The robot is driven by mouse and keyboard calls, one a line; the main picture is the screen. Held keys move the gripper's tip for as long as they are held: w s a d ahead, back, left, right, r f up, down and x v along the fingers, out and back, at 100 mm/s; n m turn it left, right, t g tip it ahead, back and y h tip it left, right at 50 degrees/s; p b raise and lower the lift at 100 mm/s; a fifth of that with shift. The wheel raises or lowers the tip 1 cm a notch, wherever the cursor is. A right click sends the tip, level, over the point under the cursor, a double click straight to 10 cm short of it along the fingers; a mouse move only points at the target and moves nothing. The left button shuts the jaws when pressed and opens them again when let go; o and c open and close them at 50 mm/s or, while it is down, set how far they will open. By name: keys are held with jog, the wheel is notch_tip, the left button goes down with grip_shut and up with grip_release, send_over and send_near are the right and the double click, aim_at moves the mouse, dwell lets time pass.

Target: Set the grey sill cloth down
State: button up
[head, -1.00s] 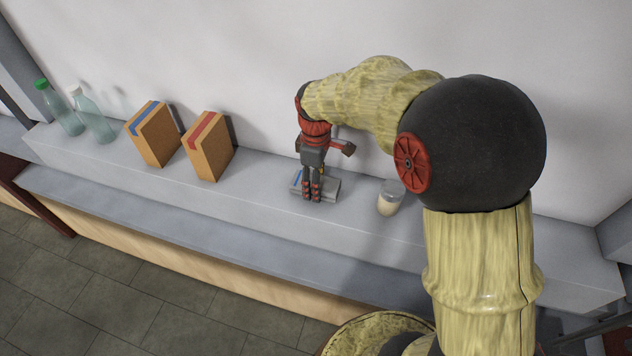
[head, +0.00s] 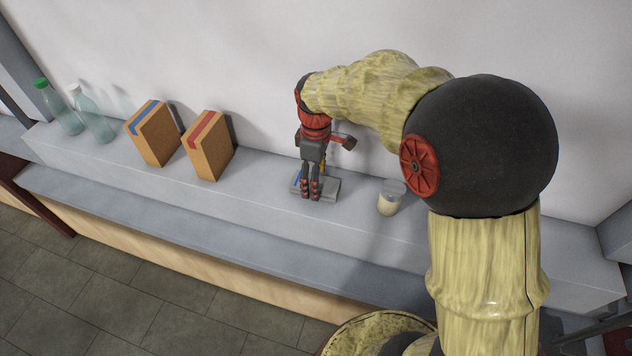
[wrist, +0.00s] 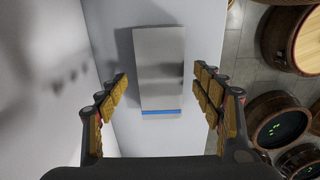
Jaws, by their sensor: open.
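The grey sill cloth (head: 328,190) is a flat grey block with a blue stripe near one end. It lies on the upper ledge, behind and below my gripper (head: 311,196) in the head view. In the wrist view the cloth (wrist: 159,70) lies between and beyond the two fingers of my gripper (wrist: 163,85). The fingers are spread apart, with a gap on each side of the cloth, and hold nothing. In the head view the fingers hide part of the cloth.
A lidded jar with pale contents (head: 390,198) stands close to the right of the cloth. Two orange-brown boxes (head: 153,135) (head: 209,147) and two clear bottles (head: 64,112) (head: 94,118) stand to the left. The white wall (head: 250,60) is behind. A lower step (head: 180,215) runs in front.

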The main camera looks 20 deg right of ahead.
notch_tip(320, 180, up, 10)
jog(key=b, duration=0.1)
jog(key=s+r+m+t, duration=0.2)
jog(key=s+m, duration=0.3)
jog(key=s, duration=0.6)
jog(key=s+r+m+t, duration=0.2)
jog(key=s+m, duration=0.3)
jog(key=s, duration=0.6)
jog(key=shift+m+t, duration=0.4)
jog(key=shift+t, duration=0.4)
